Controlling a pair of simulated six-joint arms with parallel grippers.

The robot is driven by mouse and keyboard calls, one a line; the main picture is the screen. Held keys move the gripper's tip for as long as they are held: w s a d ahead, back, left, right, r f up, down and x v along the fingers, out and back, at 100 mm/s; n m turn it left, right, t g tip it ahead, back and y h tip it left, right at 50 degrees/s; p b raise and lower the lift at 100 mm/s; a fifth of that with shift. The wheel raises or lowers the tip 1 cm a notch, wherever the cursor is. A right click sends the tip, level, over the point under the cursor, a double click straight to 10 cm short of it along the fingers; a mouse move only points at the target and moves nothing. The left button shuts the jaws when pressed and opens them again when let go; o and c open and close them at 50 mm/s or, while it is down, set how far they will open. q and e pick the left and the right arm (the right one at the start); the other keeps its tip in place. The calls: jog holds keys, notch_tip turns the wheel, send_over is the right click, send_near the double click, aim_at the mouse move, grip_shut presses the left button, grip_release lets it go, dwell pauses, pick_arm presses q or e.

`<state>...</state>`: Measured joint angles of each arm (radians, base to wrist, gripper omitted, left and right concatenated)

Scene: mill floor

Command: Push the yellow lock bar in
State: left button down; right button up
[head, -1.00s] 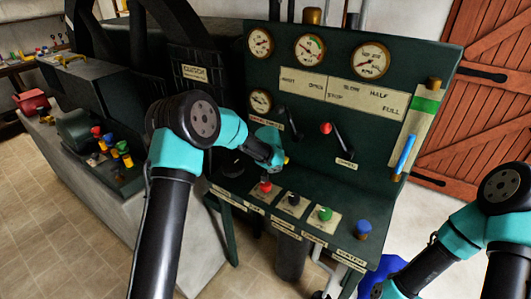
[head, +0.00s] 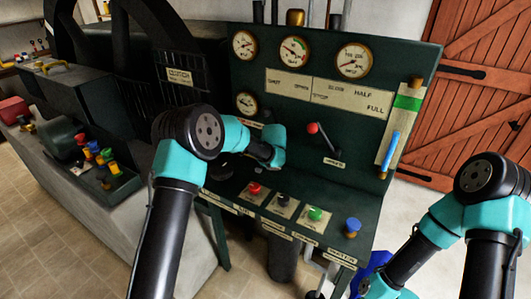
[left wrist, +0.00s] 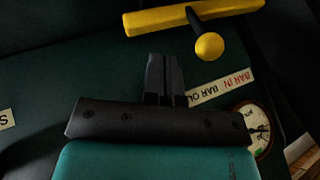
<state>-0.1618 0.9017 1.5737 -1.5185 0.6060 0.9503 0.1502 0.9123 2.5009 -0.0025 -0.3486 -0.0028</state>
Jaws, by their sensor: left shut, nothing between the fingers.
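The yellow lock bar (left wrist: 190,16) shows in the left wrist view, lying across the top of the picture, with a dark stem ending in a round yellow knob (left wrist: 209,46). A white label (left wrist: 222,86) reading "BAR IN" and "BAR OU…" in red and black is on the dark green panel beside it. My left gripper (left wrist: 164,60) is shut and empty, its tips pointing toward the bar and a little short of it in the picture. In the head view my left wrist hides the bar and the fingers.
The panel carries several dials, a red-knobbed lever (head: 312,128) and a blue-and-green gauge (head: 398,135). Red (head: 254,188), black (head: 282,200), green (head: 316,213) and blue (head: 352,225) knobs stand on the shelf below my left wrist. A dark flywheel stands at left.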

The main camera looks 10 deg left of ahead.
pick_arm(q)
jog(key=x, duration=0.8)
jog(key=shift+w+f, duration=0.1)
jog(key=shift+f, duration=0.1)
jog(key=a, duration=0.1)
jog(key=w+a, duration=0.1)
jog(key=a, duration=0.1)
jog(key=shift+w, duration=0.35)
jog(key=shift+w+a+r, duration=0.1)
jog(key=shift+w+a, duration=0.05)
jog(key=shift+a, duration=0.15)
